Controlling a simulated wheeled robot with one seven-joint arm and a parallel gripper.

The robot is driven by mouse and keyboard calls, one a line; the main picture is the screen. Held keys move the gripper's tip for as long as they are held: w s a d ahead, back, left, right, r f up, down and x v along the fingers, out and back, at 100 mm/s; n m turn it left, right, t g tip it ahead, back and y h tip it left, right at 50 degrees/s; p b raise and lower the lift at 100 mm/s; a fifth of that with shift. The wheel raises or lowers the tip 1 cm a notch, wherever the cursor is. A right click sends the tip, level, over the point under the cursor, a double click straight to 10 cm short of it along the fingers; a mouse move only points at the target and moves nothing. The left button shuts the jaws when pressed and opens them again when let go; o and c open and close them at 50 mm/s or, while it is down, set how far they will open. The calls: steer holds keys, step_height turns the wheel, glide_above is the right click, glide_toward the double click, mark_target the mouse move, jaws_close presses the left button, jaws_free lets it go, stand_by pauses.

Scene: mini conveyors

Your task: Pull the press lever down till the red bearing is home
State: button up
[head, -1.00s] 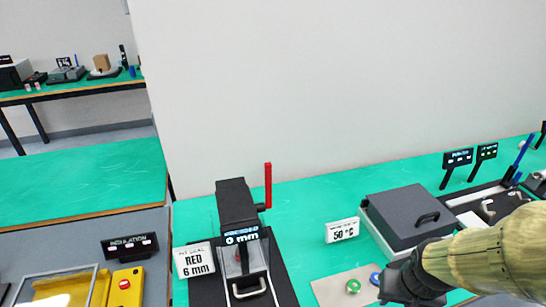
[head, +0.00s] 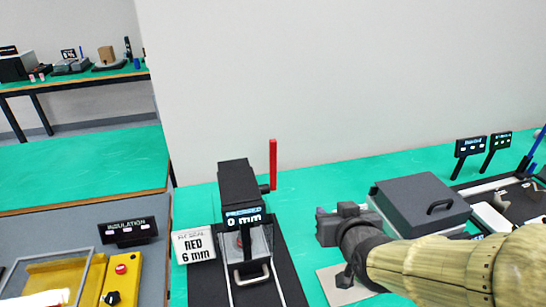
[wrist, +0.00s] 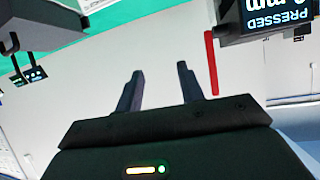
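The press (head: 235,187) is a black column on a dark base at the middle left of the head view. Its red lever (head: 273,165) stands upright on the press's right side. The lever also shows in the wrist view (wrist: 212,63), to the right of the fingers. The display (head: 243,217) reads "PRESSED 0 mm". A red piece, seemingly the red bearing (head: 239,240), shows faintly behind the clear guard. My gripper (head: 320,226) is to the right of the press, apart from the lever. In the wrist view its two fingers (wrist: 160,80) stand apart with nothing between them.

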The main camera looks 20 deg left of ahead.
steer(key=s+a+r+n+t+y+b, duration=0.1)
steer(key=s+a+r+t+y+b, duration=0.1)
steer(key=a+r, duration=0.5)
steer(key=shift+s+a+n+t+y, duration=0.3)
steer(key=shift+s+n+t+y, duration=0.15)
steer(key=shift+t+y, duration=0.55)
steer(key=shift+a, duration=0.1)
steer(key=p, duration=0.8)
glide_toward(274, 145)
steer(key=shift+s+d+r, duration=0.25)
steer(key=shift+s+d, duration=0.25)
steer(key=p, duration=0.2)
steer(key=shift+w+a+p, duration=0.15)
steer(key=shift+w+p, duration=0.05)
steer(key=shift+p, duration=0.2)
steer(key=p+x, duration=0.1)
steer(key=x, duration=0.3)
steer(key=p+x, duration=0.1)
steer(key=x, duration=0.2)
steer(key=p+x, duration=0.2)
steer(key=x, duration=0.2)
steer(key=shift+w+a+f, duration=0.2)
steer(key=shift+a+f, duration=0.05)
steer(key=shift+a, duration=0.05)
